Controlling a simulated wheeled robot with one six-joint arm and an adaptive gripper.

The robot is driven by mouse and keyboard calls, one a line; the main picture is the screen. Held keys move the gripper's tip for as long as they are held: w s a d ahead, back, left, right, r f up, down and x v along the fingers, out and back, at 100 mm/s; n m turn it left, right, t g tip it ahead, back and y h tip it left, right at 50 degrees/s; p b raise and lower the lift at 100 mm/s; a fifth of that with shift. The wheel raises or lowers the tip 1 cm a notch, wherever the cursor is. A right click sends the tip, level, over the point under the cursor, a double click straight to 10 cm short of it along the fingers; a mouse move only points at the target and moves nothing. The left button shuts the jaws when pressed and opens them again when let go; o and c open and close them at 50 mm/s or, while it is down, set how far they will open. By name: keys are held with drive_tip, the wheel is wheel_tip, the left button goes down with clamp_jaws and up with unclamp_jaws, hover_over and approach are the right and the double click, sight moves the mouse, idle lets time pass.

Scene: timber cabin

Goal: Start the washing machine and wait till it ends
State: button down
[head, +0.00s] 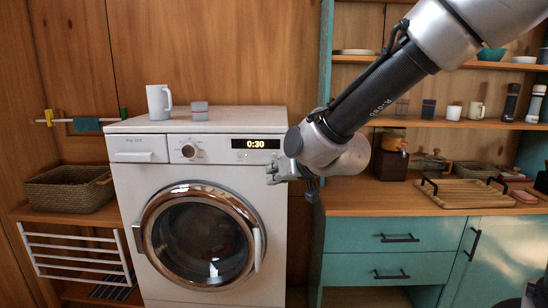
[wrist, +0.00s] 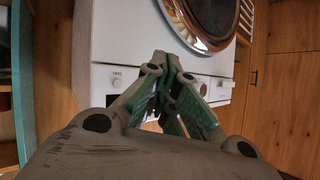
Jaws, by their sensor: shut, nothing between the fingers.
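The white washing machine (head: 130,200) stands between the wooden wall and the teal cabinet in the head view. Its round door (head: 200,235) is closed, with dark glass. The display (head: 256,143) reads 0:30. A round dial (head: 190,150) sits left of the display, and a drawer front (head: 138,149) is at the far left. My gripper (head: 270,174) is shut and empty, in front of the panel's right side, just below the display. In the wrist view my gripper (wrist: 172,60) points at the machine's front (wrist: 130,40); I cannot tell whether the fingertips touch it.
A white mug (head: 158,102) and a small grey block (head: 200,111) stand on the machine's top. A wicker basket (head: 70,190) and a white rack (head: 75,250) are to the left. A teal cabinet (head: 345,235) with a wooden counter is close on the right, holding a tray (head: 460,194).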

drive_tip(key=w, duration=0.8)
drive_tip(key=shift+w+d, duration=0.15)
drive_tip(key=shift+w, duration=0.05)
drive_tip(key=shift+w, duration=0.1)
idle(1.1)
drive_tip(key=shift+w, duration=0.3)
drive_tip(key=shift+w, duration=0.3)
idle(0.5)
drive_tip(key=shift+s, duration=0.75)
drive_tip(key=s, duration=0.5)
idle(0.4)
